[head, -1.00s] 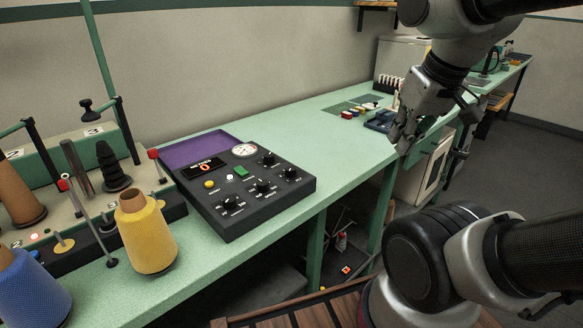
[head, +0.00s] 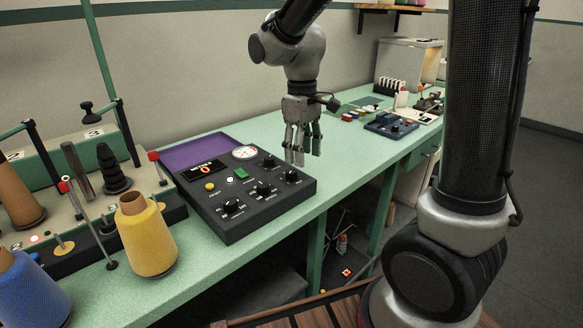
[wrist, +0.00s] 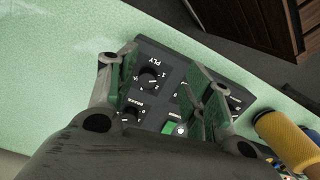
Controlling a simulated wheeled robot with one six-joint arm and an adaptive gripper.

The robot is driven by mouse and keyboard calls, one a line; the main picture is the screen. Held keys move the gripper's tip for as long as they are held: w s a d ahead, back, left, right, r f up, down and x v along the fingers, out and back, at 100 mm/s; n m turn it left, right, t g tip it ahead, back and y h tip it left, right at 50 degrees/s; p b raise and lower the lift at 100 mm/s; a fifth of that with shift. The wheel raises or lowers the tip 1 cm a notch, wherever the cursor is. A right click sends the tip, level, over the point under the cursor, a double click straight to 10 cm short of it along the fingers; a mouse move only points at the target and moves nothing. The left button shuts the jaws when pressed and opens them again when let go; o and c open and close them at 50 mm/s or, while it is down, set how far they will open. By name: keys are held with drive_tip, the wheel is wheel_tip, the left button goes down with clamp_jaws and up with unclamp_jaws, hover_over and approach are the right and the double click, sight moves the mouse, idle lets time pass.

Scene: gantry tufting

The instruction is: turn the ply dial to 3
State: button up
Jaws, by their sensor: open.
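The dark control panel (head: 262,213) lies on the green bench, with several black knobs on its sloped top. The ply dial (head: 291,176) is the knob near its right front corner. In the wrist view the ply dial (wrist: 150,78) shows beside its "PLY" label, between the fingers. Its small numbers and pointer are too small to read surely. My gripper (head: 303,157) is open and empty, fingers pointing down, above the panel's right end and apart from the dial. It also shows in the wrist view (wrist: 163,78).
Other knobs sit close by on the panel, with a green button (head: 241,173), a yellow button (head: 210,186), a gauge (head: 245,152) and a red-lit display (head: 204,170). A yellow yarn cone (head: 148,240) stands left.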

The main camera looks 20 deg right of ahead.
drive_tip(key=n, duration=0.2)
hover_over(292, 170)
drive_tip(key=shift+w+a+r+t, duration=0.1)
drive_tip(key=shift+a+r+t, duration=0.15)
drive_tip(key=shift+r, duration=0.2)
drive_tip(key=shift+s+d+f+n, duration=0.1)
drive_tip(key=shift+s+f+n, duration=0.1)
drive_tip(key=shift+n, duration=0.1)
wheel_tip(292, 170, down, 8)
drive_tip(key=shift+r, duration=0.25)
drive_tip(key=c, duration=1.1)
drive_tip(key=shift+o, duration=0.2)
